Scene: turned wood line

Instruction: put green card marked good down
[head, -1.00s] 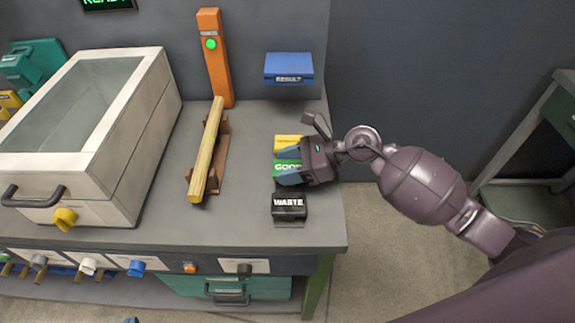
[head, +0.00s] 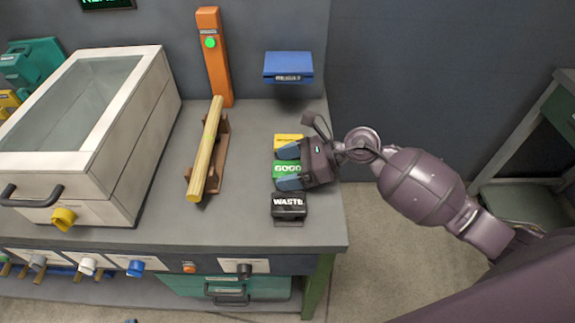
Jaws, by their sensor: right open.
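The green card marked GOOD (head: 285,169) sits at the right part of the grey bench top, between a yellow card (head: 287,140) behind it and the black WASTE card (head: 289,205) in front. My right gripper (head: 287,167) is open, reaching in from the right, with one finger on each side of the green card. The fingers appear apart from it. The card's right end is hidden by the gripper. My left gripper is not in view.
A blue RESULT box (head: 288,66) is on the wall behind. A turned wooden piece (head: 206,150) lies on a brown cradle (head: 222,160) to the left. A large lidded box (head: 150,130) fills the bench's left. An orange post (head: 215,65) stands at the back.

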